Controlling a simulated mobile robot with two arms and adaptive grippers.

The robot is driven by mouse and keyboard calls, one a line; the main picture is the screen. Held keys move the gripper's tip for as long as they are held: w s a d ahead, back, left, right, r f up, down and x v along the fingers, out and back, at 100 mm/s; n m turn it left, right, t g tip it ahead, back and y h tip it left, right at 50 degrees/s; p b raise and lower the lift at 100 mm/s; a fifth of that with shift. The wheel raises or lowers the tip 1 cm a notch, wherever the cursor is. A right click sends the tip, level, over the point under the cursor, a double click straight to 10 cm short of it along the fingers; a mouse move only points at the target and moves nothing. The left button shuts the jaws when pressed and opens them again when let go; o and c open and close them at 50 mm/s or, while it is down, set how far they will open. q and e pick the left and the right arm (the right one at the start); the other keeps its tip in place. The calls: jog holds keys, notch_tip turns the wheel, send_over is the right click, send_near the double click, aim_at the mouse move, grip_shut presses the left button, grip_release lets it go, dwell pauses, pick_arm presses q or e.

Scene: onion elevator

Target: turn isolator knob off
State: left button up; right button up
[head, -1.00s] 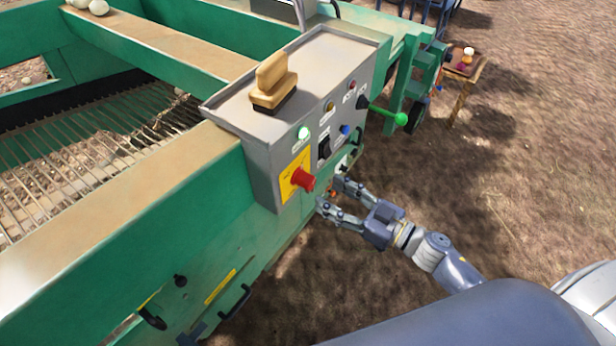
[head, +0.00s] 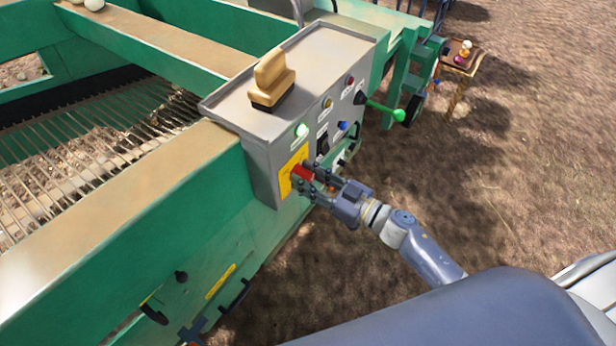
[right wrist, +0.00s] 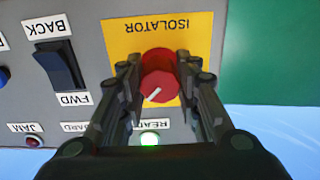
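The red isolator knob (head: 302,172) sits on a yellow plate (head: 286,181) at the lower left of the grey control box's front. In the right wrist view the knob (right wrist: 160,83) has a white mark slanting across its face, under upside-down ISOLATOR lettering. My right gripper (head: 310,181) is at the knob, its fingers closed in on either side. In the right wrist view the fingers (right wrist: 161,80) flank the knob closely and appear to touch it, hiding parts of its sides. My left gripper is not in view.
The box (head: 265,150) also carries a lit green lamp (head: 301,131), a black rocker switch (head: 322,144), a blue button (head: 343,126) and a green-tipped lever (head: 398,115). A wooden brush (head: 271,80) lies on top. Open ground lies to the right.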

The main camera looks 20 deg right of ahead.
jog(key=shift+n, duration=0.3)
jog(key=n, duration=0.3)
jog(key=shift+n, duration=0.3)
jog(key=n, duration=0.4)
jog(key=shift+f+n+b, duration=0.1)
jog(key=shift+n+b, duration=0.2)
jog(key=shift+b, duration=0.1)
jog(key=n+b, duration=0.1)
jog(key=n, duration=0.4)
jog(key=shift+b, duration=0.35)
jog(key=shift+n+b, duration=0.65)
jog(key=shift+n, duration=1.35)
jog(key=o, duration=1.1)
